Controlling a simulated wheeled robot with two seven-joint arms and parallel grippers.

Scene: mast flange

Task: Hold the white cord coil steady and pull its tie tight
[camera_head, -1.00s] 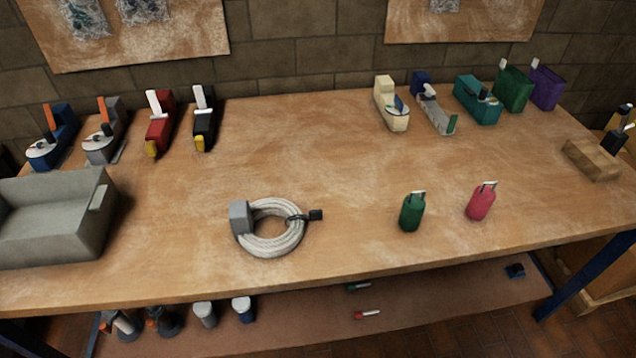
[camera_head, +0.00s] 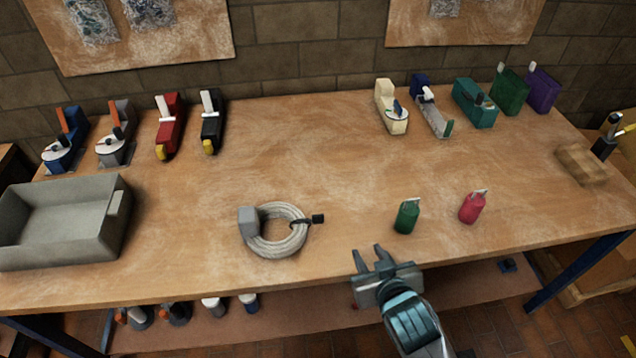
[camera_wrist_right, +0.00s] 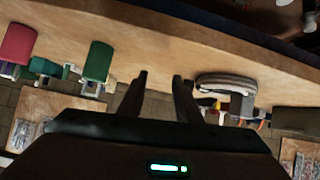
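The white cord coil (camera_head: 276,246) lies flat on the workbench near its front edge. A grey block (camera_head: 248,220) sits on its left side. A dark tie (camera_head: 300,222) crosses the coil's right side and ends in a black tab (camera_head: 318,219) pointing right. My right gripper (camera_head: 369,257) is open and empty at the bench's front edge, to the right of the coil and apart from it. In the right wrist view the open fingers (camera_wrist_right: 160,78) show with the coil (camera_wrist_right: 228,82) beyond them to the right. My left gripper is not in view.
A green tag-like bottle (camera_head: 407,217) and a red one (camera_head: 473,207) stand right of the coil. A grey open bin (camera_head: 122,215) is at the left. Several tools and dispensers line the back. The bench (camera_head: 290,150) is clear in the middle.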

